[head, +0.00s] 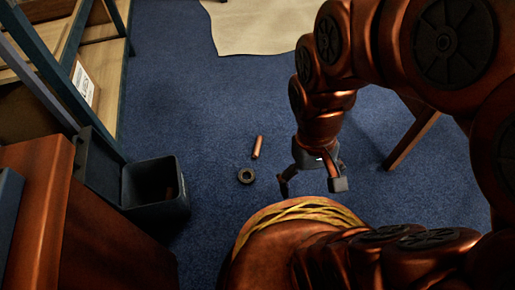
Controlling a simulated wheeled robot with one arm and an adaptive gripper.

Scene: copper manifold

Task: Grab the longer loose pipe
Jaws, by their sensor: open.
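One short copper-coloured pipe (257,147) lies on the blue carpet near the middle of the head view, nearly in line with the view's depth. No second loose pipe shows clearly, so I cannot compare lengths. My gripper (311,186) is open and points down, to the right of the pipe and nearer to me. Its fingers are spread and I see nothing between them. It is apart from the pipe. My arm hides part of the floor on the right.
A dark ring (246,176) lies just nearer than the pipe. A dark bin (157,212) stands to the left, its contents unclear. Shelving (72,85) and a wooden cabinet (38,165) line the left side. A wooden leg (411,139) stands right.

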